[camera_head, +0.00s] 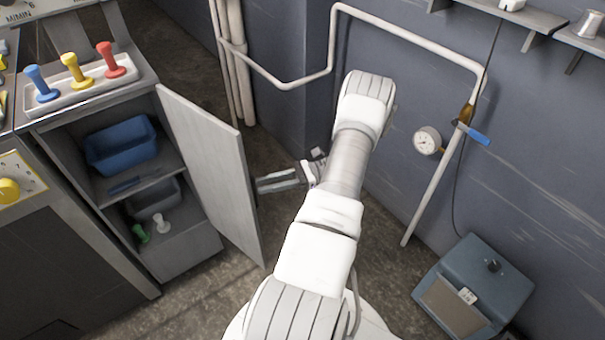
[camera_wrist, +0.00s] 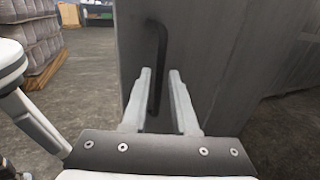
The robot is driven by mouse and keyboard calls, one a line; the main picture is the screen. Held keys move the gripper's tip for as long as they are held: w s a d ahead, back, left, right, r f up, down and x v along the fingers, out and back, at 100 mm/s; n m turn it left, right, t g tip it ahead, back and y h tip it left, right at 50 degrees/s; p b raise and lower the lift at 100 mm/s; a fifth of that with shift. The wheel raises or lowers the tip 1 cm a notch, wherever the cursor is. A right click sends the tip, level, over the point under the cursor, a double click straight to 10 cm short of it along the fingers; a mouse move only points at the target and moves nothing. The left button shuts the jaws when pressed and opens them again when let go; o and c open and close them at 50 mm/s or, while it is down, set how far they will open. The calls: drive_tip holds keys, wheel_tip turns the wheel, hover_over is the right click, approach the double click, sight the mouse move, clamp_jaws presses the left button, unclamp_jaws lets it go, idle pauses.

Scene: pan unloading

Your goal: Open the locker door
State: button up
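The grey locker door (camera_head: 212,165) stands swung out from the locker (camera_head: 185,250), so the inside shows in the head view. In the wrist view the door (camera_wrist: 235,60) fills the middle, with a dark vertical bar handle (camera_wrist: 160,45) on its face. My gripper (camera_head: 262,184) is at the door's outer side, low beside its free edge. In the wrist view my gripper (camera_wrist: 160,72) has its two fingers apart, pointing at the door. I cannot tell whether the fingers touch the door.
The locker holds a blue bin (camera_head: 122,148), a grey bin (camera_head: 155,198) and small green and white pieces. Red, yellow and blue knobs (camera_head: 76,70) stand on top. A blue-grey box (camera_head: 480,275) sits by the pipe wall at right. The floor beyond the door is clear.

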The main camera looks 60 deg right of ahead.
drive_tip(key=v, duration=1.4)
